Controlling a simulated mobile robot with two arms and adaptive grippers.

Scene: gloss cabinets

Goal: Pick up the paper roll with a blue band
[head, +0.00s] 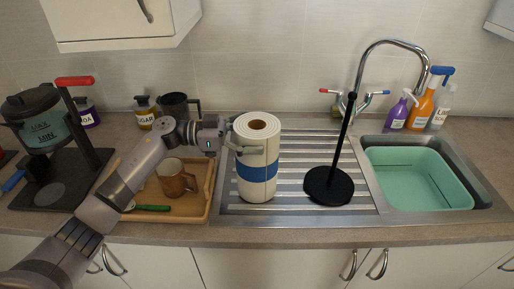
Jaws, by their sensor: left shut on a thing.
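The white paper roll (257,190) with a blue band stands upright at the left end of the ribbed metal drainer (308,150). My left gripper (243,142) comes in from the left at the upper part of the roll. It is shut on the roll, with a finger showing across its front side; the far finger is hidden. I cannot tell whether the roll's base touches the drainer. My right gripper is not in view.
A black upright holder (329,187) stands on the drainer to the right. A wooden tray (201,208) with a brown mug (174,178) lies under my left arm. A green basin (420,175) sits in the sink. Spray bottles (424,108) stand behind it.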

